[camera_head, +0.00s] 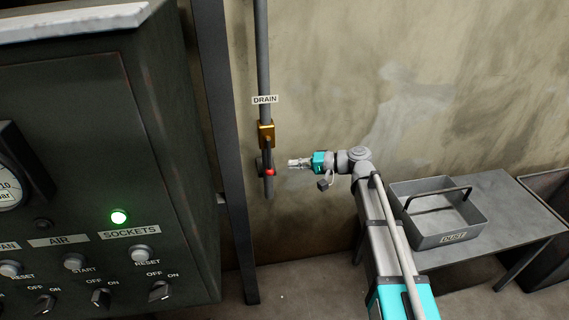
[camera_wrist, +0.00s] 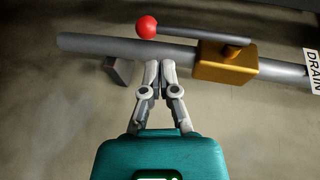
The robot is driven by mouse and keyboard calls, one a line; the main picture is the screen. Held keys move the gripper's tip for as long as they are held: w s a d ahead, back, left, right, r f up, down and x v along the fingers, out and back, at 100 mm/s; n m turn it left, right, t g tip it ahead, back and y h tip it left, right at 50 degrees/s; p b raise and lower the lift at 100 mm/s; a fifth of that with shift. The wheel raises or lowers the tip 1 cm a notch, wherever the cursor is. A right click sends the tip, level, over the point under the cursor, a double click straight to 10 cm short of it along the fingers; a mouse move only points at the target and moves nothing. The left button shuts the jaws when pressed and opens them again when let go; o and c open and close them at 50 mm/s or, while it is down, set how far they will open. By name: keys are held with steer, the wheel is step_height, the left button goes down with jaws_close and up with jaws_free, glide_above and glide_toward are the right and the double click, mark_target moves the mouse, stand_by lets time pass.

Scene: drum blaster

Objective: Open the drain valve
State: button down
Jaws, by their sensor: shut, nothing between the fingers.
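The drain valve has a gold body (camera_head: 266,135) on a vertical grey pipe (camera_head: 263,55), below a DRAIN label (camera_head: 265,99). Its lever runs down alongside the pipe and ends in a red knob (camera_head: 270,172). In the wrist view, the gold body (camera_wrist: 225,65), dark lever (camera_wrist: 190,34) and red knob (camera_wrist: 147,27) show clearly; the lever lies roughly along the pipe. My gripper (camera_head: 290,163) is just right of the red knob and looks apart from it. In the wrist view, my gripper (camera_wrist: 160,63) has its fingertips together, empty, near the pipe below the knob.
A dark control panel (camera_head: 100,110) with a green light (camera_head: 119,217) fills the left. A dark post (camera_head: 225,150) stands between it and the pipe. A grey DUST tray (camera_head: 440,240) sits on a low table (camera_head: 500,210) at the right. A grey block (camera_wrist: 118,71) is beside the pipe.

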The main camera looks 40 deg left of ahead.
steer(key=f+v, duration=0.2)
steer(key=v, duration=0.7)
steer(key=shift+d, duration=0.2)
steer(key=d+f+m+t+h, duration=0.1)
steer(key=d+f+t+h, duration=0.3)
steer(key=d, duration=0.8)
steer(key=d+f+m+t+h, duration=0.1)
steer(key=d+f+m+h, duration=0.15)
steer(key=d+f, duration=0.7)
steer(key=s+d+f+m+t+h, duration=0.1)
steer(key=s+d+h, duration=0.25)
steer(key=d, duration=0.85)
steer(key=s+d+m+h, duration=0.1)
steer(key=s+d+h, duration=0.25)
steer(key=d, duration=0.95)
step_height(320, 180, up, 25)
steer(key=p, duration=2.5)
steer(key=shift+w+d+r+h+p, duration=0.2)
steer(key=shift+w+d+h+p, duration=0.1)
steer(key=shift+h, duration=0.05)
steer(key=shift+f, duration=0.1)
